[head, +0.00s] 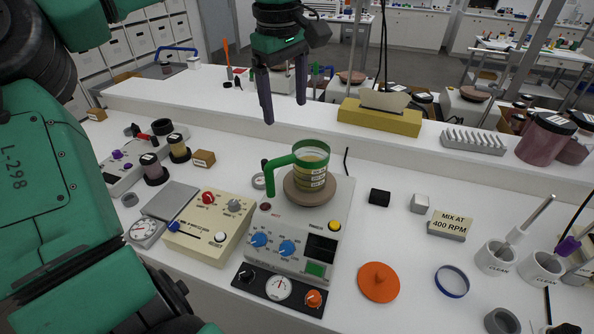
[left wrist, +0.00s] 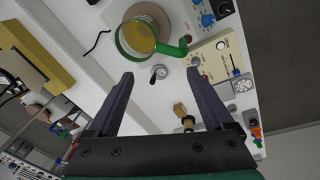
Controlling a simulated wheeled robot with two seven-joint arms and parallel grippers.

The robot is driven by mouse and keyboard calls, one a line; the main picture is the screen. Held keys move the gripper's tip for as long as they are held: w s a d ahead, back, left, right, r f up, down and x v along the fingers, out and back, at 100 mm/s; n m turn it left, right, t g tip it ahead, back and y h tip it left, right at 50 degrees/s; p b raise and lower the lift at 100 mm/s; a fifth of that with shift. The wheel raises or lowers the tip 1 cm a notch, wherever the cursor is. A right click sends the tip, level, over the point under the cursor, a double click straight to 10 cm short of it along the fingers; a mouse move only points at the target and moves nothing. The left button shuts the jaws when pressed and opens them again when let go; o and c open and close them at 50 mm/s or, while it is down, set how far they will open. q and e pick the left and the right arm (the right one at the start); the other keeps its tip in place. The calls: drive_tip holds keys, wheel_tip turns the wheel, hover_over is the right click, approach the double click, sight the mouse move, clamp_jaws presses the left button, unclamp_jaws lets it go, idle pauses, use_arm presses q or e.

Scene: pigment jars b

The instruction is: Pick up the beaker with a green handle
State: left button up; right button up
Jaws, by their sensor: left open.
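The beaker (head: 312,171) is clear, with a green rim, a green handle (head: 270,180) and yellowish contents. It stands upright on the round brown plate (head: 298,198) of a stirrer with blue knobs. Its handle points left in the head view. My left gripper (head: 285,112) is open and empty, above and behind the beaker, with its fingers pointing down. In the left wrist view the beaker (left wrist: 138,38) and its handle (left wrist: 173,49) lie beyond the open fingertips (left wrist: 160,73), apart from them. My right gripper is not in view.
A cream device (head: 212,228) and a scale (head: 145,231) stand left of the stirrer. An orange lid (head: 379,282), a blue ring (head: 452,281) and a sign block (head: 450,224) lie to its right. A raised white shelf (head: 230,112) runs behind, bearing a yellow box (head: 380,118).

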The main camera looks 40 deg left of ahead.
sight(297, 170)
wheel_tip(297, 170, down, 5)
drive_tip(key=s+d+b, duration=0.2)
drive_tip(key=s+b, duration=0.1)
use_arm(q)
drive_tip(key=f+p, duration=0.1)
drive_tip(key=f, duration=0.5)
drive_tip(key=w+f+p, duration=0.1)
drive_tip(key=f, duration=0.5)
drive_tip(key=f+p, duration=0.2)
drive_tip(key=f, duration=0.4)
drive_tip(key=shift+w+a, duration=0.25)
drive_tip(key=shift+w, duration=0.1)
drive_tip(key=shift+f, duration=0.15)
drive_tip(key=c, duration=1.3)
clamp_jaws()
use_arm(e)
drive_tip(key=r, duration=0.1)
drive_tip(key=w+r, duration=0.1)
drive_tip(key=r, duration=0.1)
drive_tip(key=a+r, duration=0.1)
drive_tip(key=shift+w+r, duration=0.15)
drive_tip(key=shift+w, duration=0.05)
